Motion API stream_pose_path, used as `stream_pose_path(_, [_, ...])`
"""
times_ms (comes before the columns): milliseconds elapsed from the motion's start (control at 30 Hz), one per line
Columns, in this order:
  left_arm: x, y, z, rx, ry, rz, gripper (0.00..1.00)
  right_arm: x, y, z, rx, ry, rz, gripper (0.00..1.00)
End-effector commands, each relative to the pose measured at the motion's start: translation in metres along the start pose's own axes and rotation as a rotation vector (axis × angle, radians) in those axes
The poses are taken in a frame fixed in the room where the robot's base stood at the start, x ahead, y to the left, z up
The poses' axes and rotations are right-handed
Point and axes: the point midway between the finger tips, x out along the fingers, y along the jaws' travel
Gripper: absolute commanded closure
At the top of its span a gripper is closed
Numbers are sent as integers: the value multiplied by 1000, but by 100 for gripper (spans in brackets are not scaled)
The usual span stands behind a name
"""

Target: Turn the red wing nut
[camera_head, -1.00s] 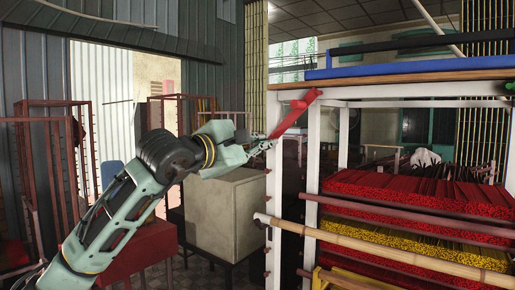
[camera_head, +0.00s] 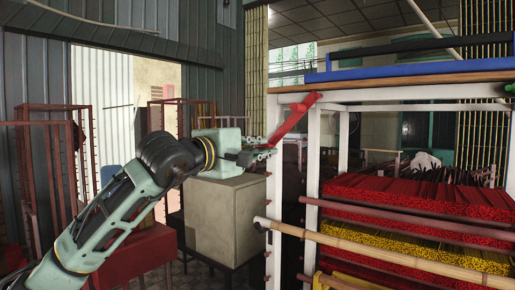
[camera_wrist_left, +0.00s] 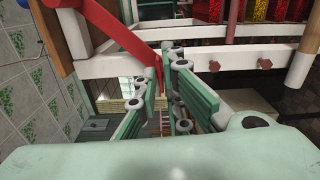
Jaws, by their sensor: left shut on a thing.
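The red wing nut (camera_head: 295,119) sits at the upper left corner of the white frame (camera_head: 313,155). It looks like a long red bar, slanting down to the left from its upper end. My left gripper (camera_head: 267,147) is at the bar's lower left end, with its fingers shut on it. In the left wrist view the wing nut (camera_wrist_left: 112,28) runs down from the top left to the fingertips of my gripper (camera_wrist_left: 165,62). The fingers partly hide its end. My right gripper is not in view.
Racks of red incense sticks (camera_head: 400,200) and yellow ones (camera_head: 390,243) stand at the right. A bamboo pole (camera_head: 340,245) juts out in front of the frame, below my gripper. A beige box (camera_head: 225,222) stands below my left wrist. A blue bar (camera_head: 420,68) lies on top.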

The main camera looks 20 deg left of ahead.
Motion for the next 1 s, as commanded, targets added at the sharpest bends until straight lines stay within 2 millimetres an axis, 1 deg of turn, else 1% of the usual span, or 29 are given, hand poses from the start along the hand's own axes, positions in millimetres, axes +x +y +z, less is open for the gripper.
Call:
stream_pose_path(200, [0, -2, 1, -1, -2, -5, 100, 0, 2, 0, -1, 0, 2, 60])
stream_pose_path(233, [0, -2, 1, -1, -2, -5, 91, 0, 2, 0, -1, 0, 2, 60])
stream_pose_path(433, [0, -2, 1, -1, -1, -4, 74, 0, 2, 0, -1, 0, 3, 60])
stream_pose_path(767, [-1, -1, 0, -1, 0, -1, 73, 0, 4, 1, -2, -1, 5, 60])
stream_pose_path(867, [-9, 0, -1, -1, 1, -1, 73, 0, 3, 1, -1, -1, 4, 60])
stream_pose_path(967, [-25, 0, 0, 0, 0, 0, 73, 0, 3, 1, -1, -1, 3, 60])
stream_pose_path(1000, [-34, -1, 0, 2, 1, 0, 73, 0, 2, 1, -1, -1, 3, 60])
